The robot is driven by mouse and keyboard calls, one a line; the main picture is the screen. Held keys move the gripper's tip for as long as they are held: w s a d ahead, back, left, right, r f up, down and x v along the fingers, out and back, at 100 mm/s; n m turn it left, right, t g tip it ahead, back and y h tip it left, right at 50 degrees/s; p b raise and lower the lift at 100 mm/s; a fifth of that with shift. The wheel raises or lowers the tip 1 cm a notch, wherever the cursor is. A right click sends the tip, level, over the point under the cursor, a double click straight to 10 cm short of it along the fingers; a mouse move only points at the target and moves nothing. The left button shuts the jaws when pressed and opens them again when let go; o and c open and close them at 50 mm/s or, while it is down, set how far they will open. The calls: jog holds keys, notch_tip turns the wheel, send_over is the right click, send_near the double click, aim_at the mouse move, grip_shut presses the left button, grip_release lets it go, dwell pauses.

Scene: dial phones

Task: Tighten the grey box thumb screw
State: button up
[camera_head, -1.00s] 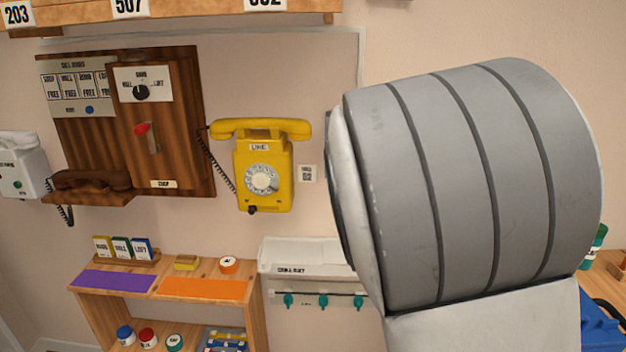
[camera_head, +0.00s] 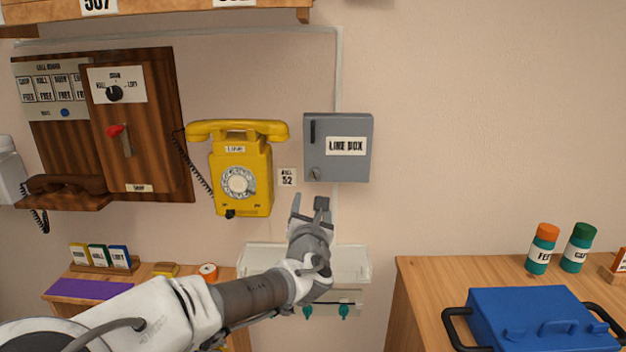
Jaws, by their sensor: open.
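The grey box (camera_head: 355,166), labelled LINE BOX, hangs on the wall right of the yellow phone. Its door looks shut. A small round thumb screw (camera_head: 315,173) sits at the lower left of its front, below a dark vertical slot or handle (camera_head: 312,131). My gripper (camera_head: 310,202) is open and empty, with its fingers pointing up, just below the box's lower left corner in the picture. A gap shows between the fingertips and the screw; the depth between them is hard to judge.
The yellow dial phone (camera_head: 240,172) hangs left of my gripper, with a small number card (camera_head: 287,178) between phone and box. A right-hand bench (camera_head: 425,275) holds a blue case (camera_head: 530,318) and two jars.

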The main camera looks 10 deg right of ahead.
aim_at(314, 175)
jog(key=w+d, duration=0.1)
jog(key=w, duration=0.4)
jog(key=w+d, duration=0.1)
jog(key=w, duration=0.4)
jog(key=w+d, duration=0.1)
jog(key=w, duration=0.4)
jog(key=shift+w+d+b, duration=0.1)
jog(key=shift+w+b, duration=0.1)
jog(key=shift+b, duration=0.2)
grip_shut()
